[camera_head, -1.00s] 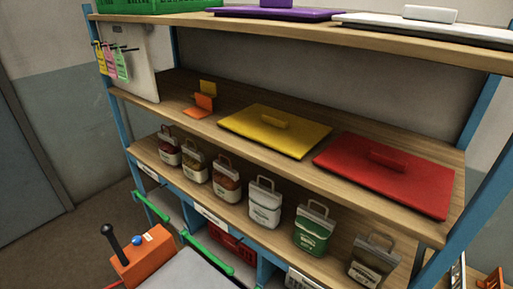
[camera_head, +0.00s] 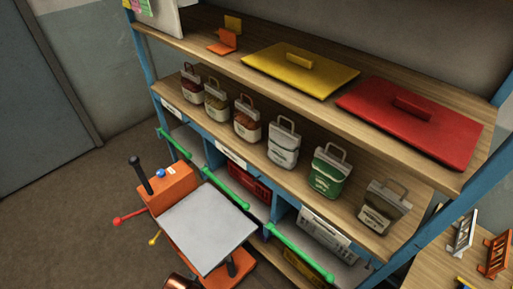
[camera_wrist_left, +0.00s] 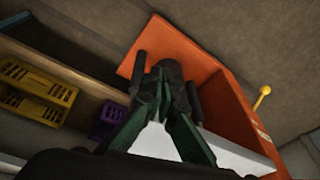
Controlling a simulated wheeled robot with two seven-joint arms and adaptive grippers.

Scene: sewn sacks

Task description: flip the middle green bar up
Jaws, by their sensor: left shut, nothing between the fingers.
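In the head view, three green bars run along the front of the bays under the bag shelf. The middle green bar (camera_head: 226,188) lies slanting in the picture across the front of its bay, below a white label. The left green bar (camera_head: 174,143) and the right green bar (camera_head: 298,248) are on either side of it. My grippers do not show in the head view. In the left wrist view my left gripper (camera_wrist_left: 164,78) is shut and empty, with an orange panel behind it. No green bar is clearly visible there. My right gripper is out of view.
An orange machine with a grey plate (camera_head: 205,226), a black lever (camera_head: 140,173) and coloured knobs stands in front of the bays, close to the middle bar. Several sewn bags stand on the shelf above. Yellow crates (camera_wrist_left: 38,90) show in the left wrist view.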

